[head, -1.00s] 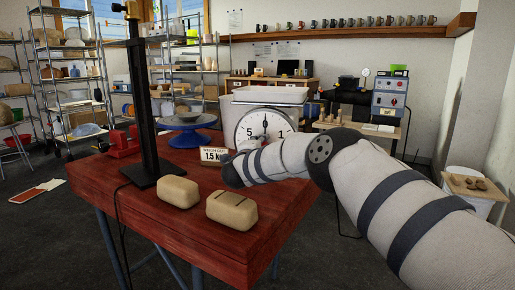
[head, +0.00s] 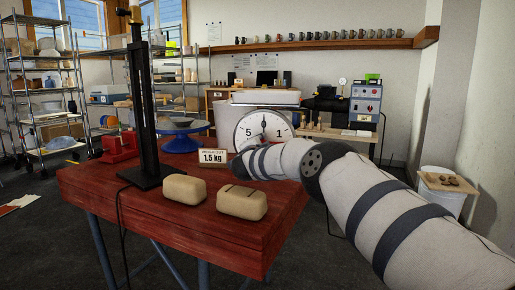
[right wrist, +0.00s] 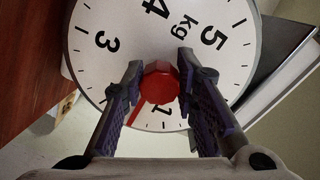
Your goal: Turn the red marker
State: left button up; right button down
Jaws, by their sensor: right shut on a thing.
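A white round scale dial (head: 278,124) with black numbers and a dark needle pointing up stands at the back of the red table in the head view. The dial face also fills the upper part of the right wrist view (right wrist: 108,72). The red marker (right wrist: 158,88) is a faceted knob at the dial's middle, with a thin red pointer reaching down-left in the right wrist view. My right gripper (right wrist: 160,76) is shut on the knob, one finger on each side. In the head view my right arm hides the marker. My left gripper is not in view.
A card reading 1.5 kg (head: 212,158) stands left of the dial. Two tan clay blocks (head: 184,189) (head: 242,203) lie on the red table (head: 150,222) in front. A black post (head: 147,110) rises at the left, near a blue wheel (head: 181,137).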

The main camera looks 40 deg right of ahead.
jog(key=shift+r, duration=0.1)
jog(key=c, duration=1.2)
grip_release()
jog(key=shift+c, duration=0.2)
jog(key=v, duration=1.2)
jog(key=shift+s, duration=0.1)
